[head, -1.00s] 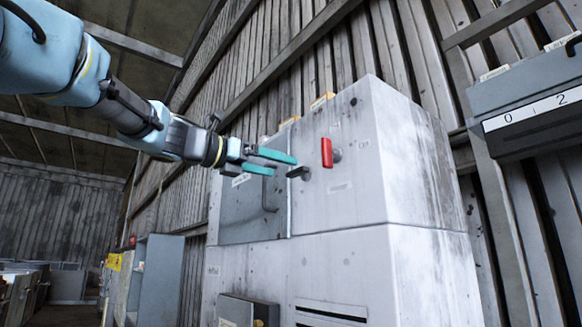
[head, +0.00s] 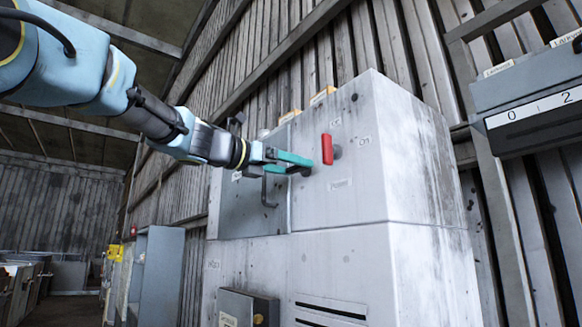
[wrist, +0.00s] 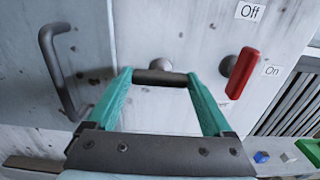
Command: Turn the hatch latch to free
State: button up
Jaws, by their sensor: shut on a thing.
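The hatch latch (wrist: 160,78) is a short dark bar on a round pale boss. In the wrist view it lies across the gap between my teal fingers, with a fingertip at each end. My gripper (wrist: 160,76) is shut on it. In the head view my gripper (head: 302,166) reaches the cabinet front from the left, and its fingers hide most of the latch. The grey hatch (head: 240,208) with its dark bar handle (head: 265,190) is left of the latch. The handle also shows in the wrist view (wrist: 60,80). The hatch looks closed.
A red lever (head: 327,149) stands just right of my gripper, by "Off" and "On" labels (wrist: 250,11). The pale cabinet (head: 340,210) fills the middle. A dark box with "0" and "2" (head: 535,105) hangs at the right.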

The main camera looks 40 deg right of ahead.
jog(key=c, duration=0.6)
jog(key=shift+f+m+b, duration=0.1)
jog(key=shift+m+b, duration=0.2)
jog(key=shift+b, duration=0.05)
jog(key=m+b, duration=0.3)
jog(key=shift+f+m, duration=0.1)
jog(key=shift+m, duration=0.3)
jog(key=m+b, duration=0.3)
jog(key=m, duration=0.1)
jog(key=shift+m, duration=0.3)
jog(key=m+b, duration=0.3)
jog(key=m, duration=0.2)
jog(key=shift+m+b, duration=1)
jog(key=shift+m, duration=1)
